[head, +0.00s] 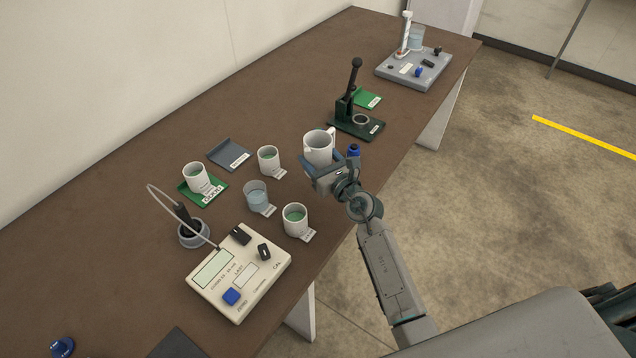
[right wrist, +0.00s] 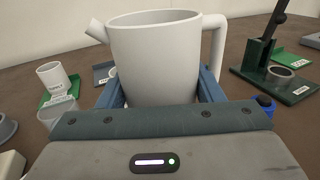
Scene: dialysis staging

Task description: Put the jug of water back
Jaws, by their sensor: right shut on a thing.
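The white jug (head: 319,147) has a spout and a handle. It is upright between the fingers of my right gripper (head: 318,168), which is shut on it. In the right wrist view the jug (right wrist: 157,60) stands between the blue fingers, with its spout to the left and its handle to the right. A dark blue-grey square mat (head: 229,154) with a label lies bare on the table, left of the jug. My left gripper is not in view.
Several labelled cups stand left of the jug, one white cup (head: 196,177) on a green mat. A clear beaker (head: 256,195) of bluish liquid stands among them. A meter (head: 240,272) is in front. A green lever press (head: 355,122) and a grey stand (head: 413,68) are behind. The table's back left is clear.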

